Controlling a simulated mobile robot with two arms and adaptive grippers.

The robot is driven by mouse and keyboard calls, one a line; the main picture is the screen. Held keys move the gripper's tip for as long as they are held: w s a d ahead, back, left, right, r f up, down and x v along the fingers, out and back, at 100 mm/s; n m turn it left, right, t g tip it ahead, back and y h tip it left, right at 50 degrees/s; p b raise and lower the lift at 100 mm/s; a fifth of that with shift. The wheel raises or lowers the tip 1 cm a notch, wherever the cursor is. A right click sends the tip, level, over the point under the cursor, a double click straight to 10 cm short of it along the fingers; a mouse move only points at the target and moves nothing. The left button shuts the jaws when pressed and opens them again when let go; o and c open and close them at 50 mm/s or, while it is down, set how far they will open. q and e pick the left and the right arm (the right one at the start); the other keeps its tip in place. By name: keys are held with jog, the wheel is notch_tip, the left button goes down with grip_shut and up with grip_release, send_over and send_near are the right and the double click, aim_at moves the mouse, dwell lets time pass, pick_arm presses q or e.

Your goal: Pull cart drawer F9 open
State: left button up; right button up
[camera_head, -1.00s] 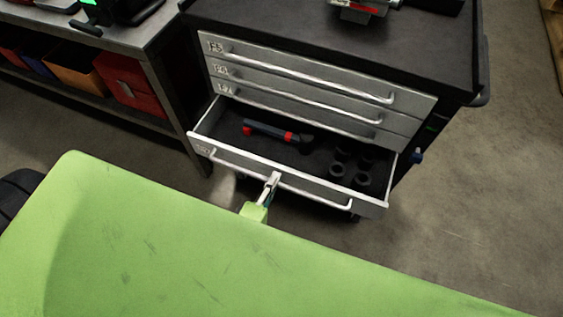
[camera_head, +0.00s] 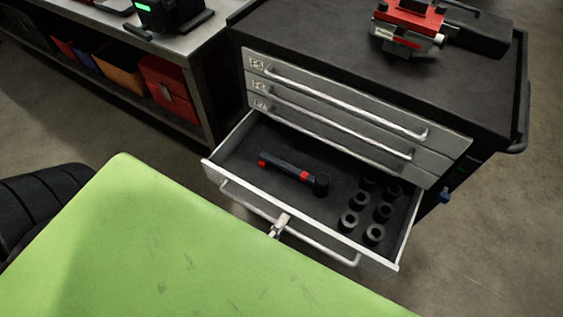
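The lowest visible cart drawer (camera_head: 300,236) stands well open, with its dark inner floor showing. Its label is too faint to read, so I cannot confirm that it is F9. A long bar handle (camera_head: 330,249) runs along its front. My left gripper (camera_head: 281,224) is at the middle of this handle and appears shut on it. The rest of the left gripper is mostly hidden behind my green body. Inside the drawer lie a dark tool with red bands (camera_head: 290,172) and several black sockets (camera_head: 375,234). My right gripper is not in view.
Several closed drawers (camera_head: 340,106) sit above the open one. A red and grey vise-like device (camera_head: 408,28) stands on the cart top (camera_head: 330,45). A workbench (camera_head: 212,45) with bins below stands at the left. Bare floor (camera_head: 490,240) lies to the right.

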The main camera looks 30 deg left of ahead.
pick_arm(q)
jog(key=s+r, duration=0.2)
jog(key=s, duration=0.9)
jog(key=shift+s+a+r, duration=0.15)
jog(key=shift+s+a, duration=0.05)
jog(key=shift+s, duration=0.2)
